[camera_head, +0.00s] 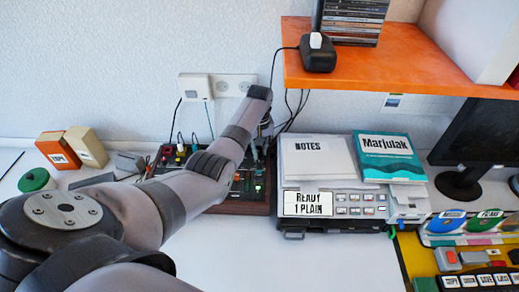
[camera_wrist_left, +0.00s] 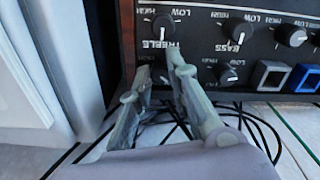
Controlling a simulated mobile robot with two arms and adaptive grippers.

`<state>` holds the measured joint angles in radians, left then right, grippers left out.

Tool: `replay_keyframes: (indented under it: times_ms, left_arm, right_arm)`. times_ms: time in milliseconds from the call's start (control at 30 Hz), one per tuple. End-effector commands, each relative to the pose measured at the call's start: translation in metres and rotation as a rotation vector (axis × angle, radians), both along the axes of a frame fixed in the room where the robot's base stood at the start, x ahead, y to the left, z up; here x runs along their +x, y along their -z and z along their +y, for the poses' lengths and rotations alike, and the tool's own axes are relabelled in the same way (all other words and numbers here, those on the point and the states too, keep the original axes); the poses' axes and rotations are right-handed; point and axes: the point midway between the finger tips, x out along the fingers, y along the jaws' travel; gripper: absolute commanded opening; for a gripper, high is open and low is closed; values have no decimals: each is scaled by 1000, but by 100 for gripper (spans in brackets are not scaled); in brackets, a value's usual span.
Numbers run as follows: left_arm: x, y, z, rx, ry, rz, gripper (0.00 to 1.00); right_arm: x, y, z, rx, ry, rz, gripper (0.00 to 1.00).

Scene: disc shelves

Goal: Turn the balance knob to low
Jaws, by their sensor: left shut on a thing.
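The mixer (camera_head: 262,190) stands on the desk against the wall, under my left arm. In the left wrist view its black panel (camera_wrist_left: 200,45) appears upside down, with a treble knob (camera_wrist_left: 162,22), a bass knob (camera_wrist_left: 242,32) and another knob (camera_wrist_left: 291,36) in one row. A further knob (camera_wrist_left: 228,74) is in the row below. My left gripper (camera_wrist_left: 160,72) is at the panel below the treble label, its fingers closed around a knob there. The fingers hide most of that knob, and its label and pointer cannot be read. No balance label is readable. My right gripper is out of view.
Dark cables (camera_wrist_left: 245,115) hang below the panel in the wrist view. A grey device with a notes pad (camera_head: 318,158) stands close to the mixer's right. An orange shelf (camera_head: 400,72) overhangs the back right. The white desk front (camera_head: 290,265) is clear.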

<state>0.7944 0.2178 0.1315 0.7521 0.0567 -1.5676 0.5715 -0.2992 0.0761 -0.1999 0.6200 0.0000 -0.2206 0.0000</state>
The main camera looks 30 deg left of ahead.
Motion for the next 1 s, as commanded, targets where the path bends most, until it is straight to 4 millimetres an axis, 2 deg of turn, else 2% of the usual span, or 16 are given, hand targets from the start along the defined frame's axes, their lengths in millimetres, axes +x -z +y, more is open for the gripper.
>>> replay_keyframes:
  times_ms: [333,500,700,1000]
  left_arm:
    - [0,-1,0,-1,-19,1,0]
    - [0,-4,-1,-2,-179,2,0]
    - [0,-2,0,-1,-365,2,0]
    - [0,0,1,1,-405,1,0]
  right_arm:
    - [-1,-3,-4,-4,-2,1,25]
    - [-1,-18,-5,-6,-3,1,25]
    - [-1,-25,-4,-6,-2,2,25]
    - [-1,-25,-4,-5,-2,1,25]
